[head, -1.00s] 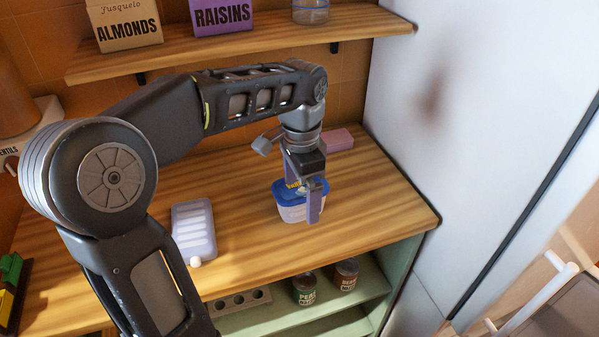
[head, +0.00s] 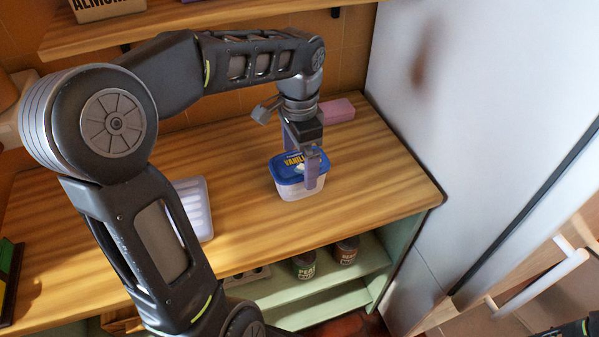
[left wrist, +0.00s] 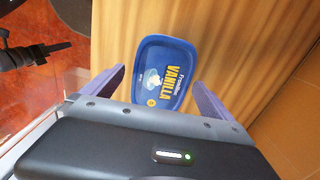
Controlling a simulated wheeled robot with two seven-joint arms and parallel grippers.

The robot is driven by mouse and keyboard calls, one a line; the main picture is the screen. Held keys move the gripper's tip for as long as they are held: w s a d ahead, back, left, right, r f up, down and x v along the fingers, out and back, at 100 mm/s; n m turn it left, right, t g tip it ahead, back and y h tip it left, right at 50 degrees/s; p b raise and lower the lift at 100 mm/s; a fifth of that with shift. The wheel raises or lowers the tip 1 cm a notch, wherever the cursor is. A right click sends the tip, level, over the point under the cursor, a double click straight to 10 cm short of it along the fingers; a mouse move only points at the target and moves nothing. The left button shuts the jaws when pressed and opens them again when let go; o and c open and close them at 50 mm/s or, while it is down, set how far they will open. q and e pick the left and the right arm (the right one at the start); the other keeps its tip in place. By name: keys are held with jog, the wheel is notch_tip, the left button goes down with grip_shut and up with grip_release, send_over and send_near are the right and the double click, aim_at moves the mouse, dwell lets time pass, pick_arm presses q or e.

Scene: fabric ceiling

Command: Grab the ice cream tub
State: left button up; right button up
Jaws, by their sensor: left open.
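The ice cream tub (head: 289,186) is a white tub with a blue lid marked "Vanilla". It stands upright on the wooden counter towards its right end. In the left wrist view, its blue lid (left wrist: 165,72) shows between and a little beyond my two purple fingers. My left gripper (head: 301,170) points down over the tub, with one finger in front of its near side. The left gripper also shows in the left wrist view (left wrist: 158,88), with its fingers apart and nothing held. The far finger is partly hidden in the head view.
A pink block (head: 336,111) lies behind the gripper on the counter (head: 385,180). A white tray (head: 195,205) lies left of the tub, partly behind my arm. Jars (head: 346,250) stand on the shelf below. A pale wall-like panel (head: 470,110) rises at the right.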

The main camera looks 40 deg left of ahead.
pick_arm(q)
jog(key=shift+w+f+p, duration=0.15)
jog(key=shift+f+p, duration=0.35)
jog(key=shift+f, duration=2.15)
jog(key=c, duration=1.6)
jog(key=shift+r, duration=0.15)
jog(key=shift+c, duration=0.2)
notch_tip(320, 180, up, 10)
jog(key=shift+f+b, duration=0.1)
jog(key=shift+b, duration=0.3)
